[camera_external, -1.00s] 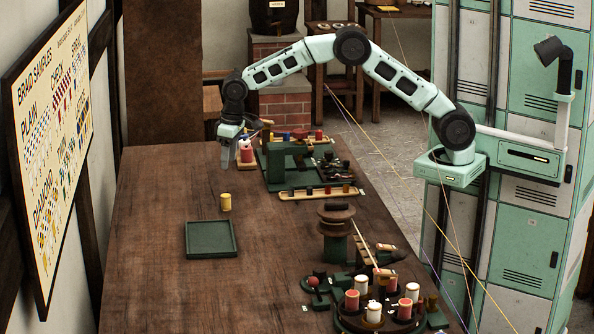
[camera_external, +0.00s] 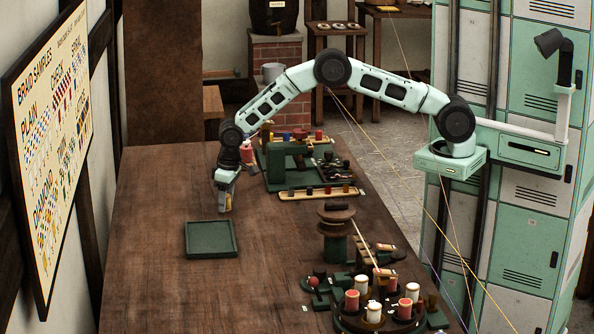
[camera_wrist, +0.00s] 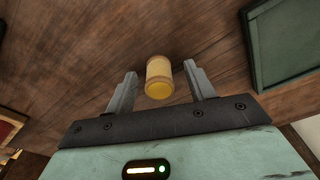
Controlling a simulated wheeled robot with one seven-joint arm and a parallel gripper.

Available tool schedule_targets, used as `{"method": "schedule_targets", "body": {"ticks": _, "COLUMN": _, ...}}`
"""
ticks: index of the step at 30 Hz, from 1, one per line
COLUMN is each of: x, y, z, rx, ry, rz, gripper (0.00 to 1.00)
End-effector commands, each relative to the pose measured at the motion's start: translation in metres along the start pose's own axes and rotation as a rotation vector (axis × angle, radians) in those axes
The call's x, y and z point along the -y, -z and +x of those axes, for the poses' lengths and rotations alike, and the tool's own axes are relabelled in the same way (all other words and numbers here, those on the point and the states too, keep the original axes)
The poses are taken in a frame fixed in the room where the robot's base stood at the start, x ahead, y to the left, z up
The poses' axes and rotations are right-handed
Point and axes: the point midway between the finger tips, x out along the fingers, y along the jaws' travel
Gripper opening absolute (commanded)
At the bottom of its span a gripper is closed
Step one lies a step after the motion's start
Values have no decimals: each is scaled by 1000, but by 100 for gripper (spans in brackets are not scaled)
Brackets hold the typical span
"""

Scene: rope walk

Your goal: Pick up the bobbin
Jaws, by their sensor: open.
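The yellow bobbin (camera_wrist: 159,78) stands on the wooden table between the two open fingers of my gripper (camera_wrist: 157,90) in the wrist view. A gap shows on each side of it, and it sits near the fingertips. In the external view my gripper (camera_external: 225,203) is low over the table, and the bobbin is mostly hidden behind its fingers. I cannot tell whether a finger touches the bobbin.
A green square tray (camera_external: 211,254) lies on the table just in front of the gripper; its edge also shows in the wrist view (camera_wrist: 268,88). A green machine with reels (camera_external: 283,165) stands behind right. A round rack of spools (camera_external: 345,322) stands front right. The left tabletop is clear.

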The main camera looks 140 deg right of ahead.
Motion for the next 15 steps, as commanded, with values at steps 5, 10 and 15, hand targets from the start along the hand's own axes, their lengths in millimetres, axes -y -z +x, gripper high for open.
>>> {"method": "schedule_targets", "body": {"ticks": 5, "x": 0, "y": 1, "z": 3, "rx": -2, "ry": 0, "rz": 0, "gripper": 54}}
{"method": "schedule_targets", "body": {"ticks": 10, "x": 0, "y": 0, "z": 3, "rx": -1, "ry": 0, "rz": 0, "gripper": 32}}
{"method": "schedule_targets", "body": {"ticks": 15, "x": 0, "y": 0, "z": 3, "rx": -1, "ry": 0, "rz": 0, "gripper": 6}}
